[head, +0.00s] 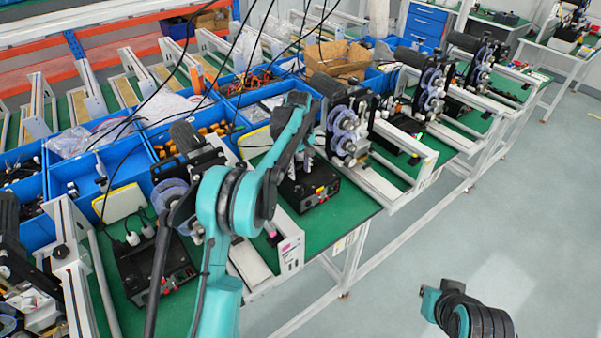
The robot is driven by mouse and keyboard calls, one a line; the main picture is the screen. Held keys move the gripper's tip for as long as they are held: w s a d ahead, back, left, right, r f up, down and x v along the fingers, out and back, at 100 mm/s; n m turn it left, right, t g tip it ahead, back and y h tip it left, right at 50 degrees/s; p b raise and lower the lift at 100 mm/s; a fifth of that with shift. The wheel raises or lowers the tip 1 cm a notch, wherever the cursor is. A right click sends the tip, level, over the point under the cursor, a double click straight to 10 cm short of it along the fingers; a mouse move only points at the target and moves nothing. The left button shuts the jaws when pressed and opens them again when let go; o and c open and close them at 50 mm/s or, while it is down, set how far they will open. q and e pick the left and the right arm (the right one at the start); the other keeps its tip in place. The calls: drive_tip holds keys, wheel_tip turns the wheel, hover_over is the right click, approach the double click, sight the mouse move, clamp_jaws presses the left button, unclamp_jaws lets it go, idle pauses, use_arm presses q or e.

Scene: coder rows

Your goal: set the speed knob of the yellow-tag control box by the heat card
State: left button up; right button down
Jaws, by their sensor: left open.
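A black control box (311,190) stands on the green bench top near the middle of the head view. It has small red and yellow marks on its front; I cannot read them or tell its knob's setting. My left gripper (303,163) is open just above and behind this box, partly hidden by my teal arm. I cannot tell whether it touches a knob. Another black box (155,270) sits at the lower left, with small red parts. A small pink mark shows on a white end plate (290,250); I cannot identify the heat card.
Blue bins (110,165) with loose parts line the back of the bench. Motor units with coils (345,125) and white rails (370,180) stand close on the right. Black cables hang across the view.

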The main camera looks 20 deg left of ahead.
sight(300, 187)
use_arm(q)
drive_tip(key=shift+w+a+f, duration=0.1)
drive_tip(key=shift+w+f, duration=0.2)
drive_tip(key=shift+w, duration=0.15)
drive_tip(key=shift+f, duration=0.3)
wheel_tip(300, 187, down, 7)
drive_tip(key=shift+f+b, duration=0.15)
drive_tip(key=shift+b, duration=0.6)
clamp_jaws()
